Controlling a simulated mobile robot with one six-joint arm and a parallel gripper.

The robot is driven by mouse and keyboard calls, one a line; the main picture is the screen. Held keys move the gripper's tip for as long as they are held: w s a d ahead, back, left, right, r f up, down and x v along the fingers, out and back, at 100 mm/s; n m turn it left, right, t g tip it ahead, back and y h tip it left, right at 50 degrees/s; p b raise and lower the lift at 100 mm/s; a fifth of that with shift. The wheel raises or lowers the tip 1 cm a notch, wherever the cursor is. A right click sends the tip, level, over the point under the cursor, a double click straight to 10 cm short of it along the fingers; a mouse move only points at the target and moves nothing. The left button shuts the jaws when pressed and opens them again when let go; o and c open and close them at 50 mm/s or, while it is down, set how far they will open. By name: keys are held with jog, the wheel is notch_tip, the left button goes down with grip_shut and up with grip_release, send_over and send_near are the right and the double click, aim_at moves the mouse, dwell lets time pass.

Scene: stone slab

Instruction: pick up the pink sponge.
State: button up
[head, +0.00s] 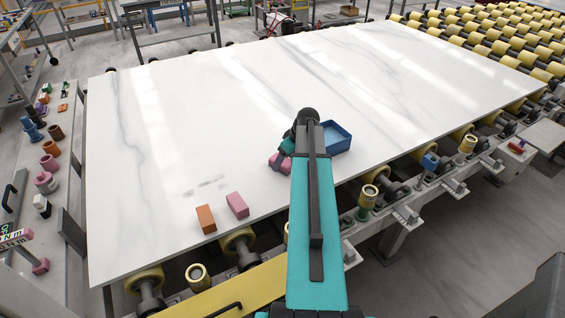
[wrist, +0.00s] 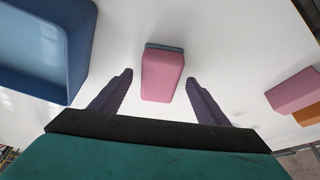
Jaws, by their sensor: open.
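A pink sponge (wrist: 163,77) with a blue-grey layer along its far edge lies on the white slab. In the wrist view it appears between the two dark fingers of my gripper (wrist: 159,77), with white slab visible on both sides of it. My gripper is open and empty; I cannot tell how far the fingertips are above the sponge. In the head view the sponge (head: 286,166) shows in part beside my teal arm, and the gripper (head: 288,146) is partly hidden by the arm.
A blue tray (head: 336,137) stands right of the gripper in the head view, at left in the wrist view (wrist: 83,50). A pink block (head: 237,205) and an orange block (head: 206,219) lie near the slab's front edge. Much of the slab (head: 200,110) is bare.

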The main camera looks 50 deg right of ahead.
jog(key=shift+x, duration=0.8)
jog(key=shift+c, duration=0.2)
jog(key=c, duration=1.2)
jog(key=shift+r, duration=0.25)
jog(key=shift+r+b, duration=0.75)
jog(key=shift+r, duration=0.75)
jog(key=s+b, duration=0.1)
jog(key=s, duration=0.4)
jog(key=s+r+b, duration=0.1)
jog(key=s, duration=0.4)
jog(key=s+b, duration=0.2)
jog(key=s, duration=0.4)
jog(key=shift+a+r, duration=0.25)
jog(key=shift+a, duration=0.1)
